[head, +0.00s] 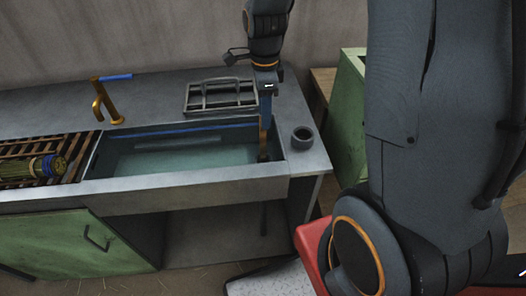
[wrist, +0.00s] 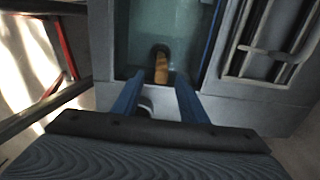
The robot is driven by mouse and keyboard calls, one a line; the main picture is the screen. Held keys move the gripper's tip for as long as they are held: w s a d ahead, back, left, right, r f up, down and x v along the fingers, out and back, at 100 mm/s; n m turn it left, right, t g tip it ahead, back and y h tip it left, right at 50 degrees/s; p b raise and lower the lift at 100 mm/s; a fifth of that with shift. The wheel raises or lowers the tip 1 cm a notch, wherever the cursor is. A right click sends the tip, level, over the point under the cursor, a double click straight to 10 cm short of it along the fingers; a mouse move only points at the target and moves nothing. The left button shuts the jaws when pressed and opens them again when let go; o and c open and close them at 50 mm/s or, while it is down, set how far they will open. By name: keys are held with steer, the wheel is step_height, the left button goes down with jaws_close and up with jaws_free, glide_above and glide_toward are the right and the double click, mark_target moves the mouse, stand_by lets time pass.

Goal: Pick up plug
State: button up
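The plug (wrist: 161,68) looks like a small brown, upright piece at the near end of the sink in the wrist view, with a dark round patch behind it. The sink (head: 135,183) holds greenish water. My gripper (wrist: 158,76) is open, with its two blue fingers on either side of the plug in the picture. I cannot tell whether they touch it; a gap shows on both sides. In the head view, my gripper (head: 264,135) points down into the right end of the sink. The plug's lower part is hard to make out.
A dark cup (head: 302,138) stands on the counter just right of the sink. A grey rack (head: 220,94) lies behind the sink, near my gripper. An orange tap (head: 104,103) is at the back left. A bottle (head: 35,168) lies on a slatted rack at left.

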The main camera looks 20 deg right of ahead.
mark_target(263, 142)
step_height(263, 142, down, 7)
steer(key=p, duration=0.1)
steer(key=shift+a+r+p, duration=0.2)
steer(key=shift+p, duration=0.15)
steer(key=shift+w, duration=0.1)
jaws_close()
